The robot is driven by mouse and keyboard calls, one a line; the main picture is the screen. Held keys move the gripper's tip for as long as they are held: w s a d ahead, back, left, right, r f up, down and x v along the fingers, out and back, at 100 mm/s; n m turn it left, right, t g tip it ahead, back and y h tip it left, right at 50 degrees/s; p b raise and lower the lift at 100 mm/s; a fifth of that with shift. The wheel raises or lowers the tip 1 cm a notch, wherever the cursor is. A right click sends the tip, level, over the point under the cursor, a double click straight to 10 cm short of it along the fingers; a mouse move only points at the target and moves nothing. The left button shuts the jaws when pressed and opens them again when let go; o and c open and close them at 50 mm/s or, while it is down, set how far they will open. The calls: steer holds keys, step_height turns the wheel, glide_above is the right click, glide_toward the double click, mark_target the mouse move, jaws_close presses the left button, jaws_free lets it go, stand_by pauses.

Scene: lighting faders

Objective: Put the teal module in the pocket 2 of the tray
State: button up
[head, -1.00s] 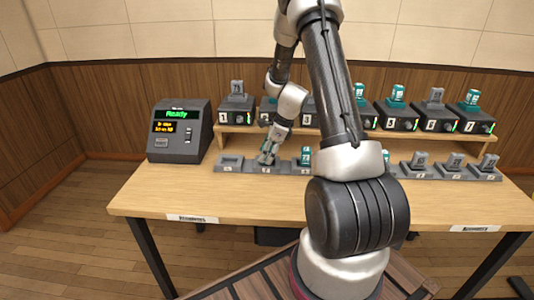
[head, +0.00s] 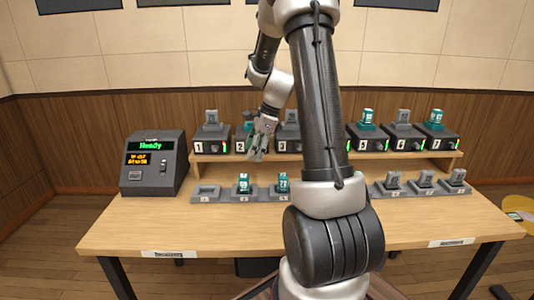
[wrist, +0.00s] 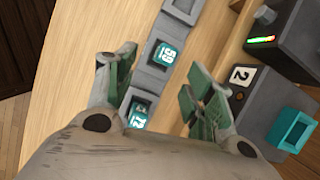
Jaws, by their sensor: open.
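A teal module (head: 244,183) marked 59 stands upright in the second pocket from the left of the grey tray (head: 207,197). It also shows in the wrist view (wrist: 161,54). Another teal module (head: 283,183), marked 72, stands in the third pocket and shows at lower left in the wrist view (wrist: 138,108). The leftmost pocket is empty. My gripper (head: 257,149) is open and empty, above and behind the second and third pockets, apart from both modules. Its spread fingers (wrist: 160,86) show in the wrist view. My arm hides the middle of the tray row.
A numbered row of dark units on a wooden shelf (head: 225,158) stands close behind my gripper, several topped with grey or teal modules. A console (head: 155,165) reading Ready is at left. Grey modules (head: 425,179) fill right-hand pockets. The table front (head: 190,233) is clear.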

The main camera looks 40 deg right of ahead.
steer(key=s+a+r+n+h, duration=0.1)
steer(key=s+a+r+n, duration=0.5)
steer(key=s+r+n, duration=0.3)
steer(key=s+a+r+n+t+h, duration=0.1)
steer(key=s+r+n, duration=0.2)
steer(key=s+n, duration=0.4)
steer(key=s+a+r+n+h, duration=0.1)
steer(key=s+a+r+n, duration=0.1)
steer(key=s+n, duration=0.5)
steer(key=s+r, duration=0.1)
steer(key=s, duration=0.3)
steer(key=shift+a+t, duration=0.3)
steer(key=shift+t, duration=0.1)
